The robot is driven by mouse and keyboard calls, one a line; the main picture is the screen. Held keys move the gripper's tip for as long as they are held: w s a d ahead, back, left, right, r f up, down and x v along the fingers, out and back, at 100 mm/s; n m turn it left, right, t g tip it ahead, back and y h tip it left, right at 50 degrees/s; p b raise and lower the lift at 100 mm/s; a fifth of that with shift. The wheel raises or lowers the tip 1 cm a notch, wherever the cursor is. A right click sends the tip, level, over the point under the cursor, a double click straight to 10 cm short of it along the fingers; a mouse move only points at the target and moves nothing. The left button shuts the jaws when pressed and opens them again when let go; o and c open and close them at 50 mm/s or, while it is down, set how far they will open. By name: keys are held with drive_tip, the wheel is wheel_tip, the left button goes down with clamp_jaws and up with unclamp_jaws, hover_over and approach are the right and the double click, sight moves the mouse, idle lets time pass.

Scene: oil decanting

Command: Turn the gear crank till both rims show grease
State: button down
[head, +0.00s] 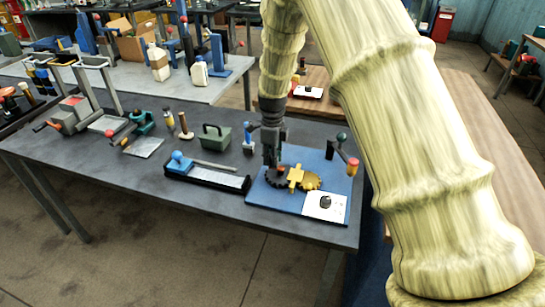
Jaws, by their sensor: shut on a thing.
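A blue board (275,199) lies on the dark workbench and carries two meshing gears. The left one is a dark gear (275,181); the right one is a yellow gear (311,181). A yellow bracket (295,174) stands between them. My gripper (271,162) reaches down from above over the dark gear, shut at its crank; the fingers hide the grip itself. Grease on either rim is too small to tell. A white plate (325,206) with a small dark pot (325,202) is at the board's front right corner.
A lever stand with a green knob (341,137) and red-orange grip (352,164) rises at the board's back right. A long black tray (205,178) with a blue-handled tool lies left. A green box (215,136) stands behind it. My arm covers the right side.

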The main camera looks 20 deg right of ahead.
drive_tip(key=shift+r, duration=0.3)
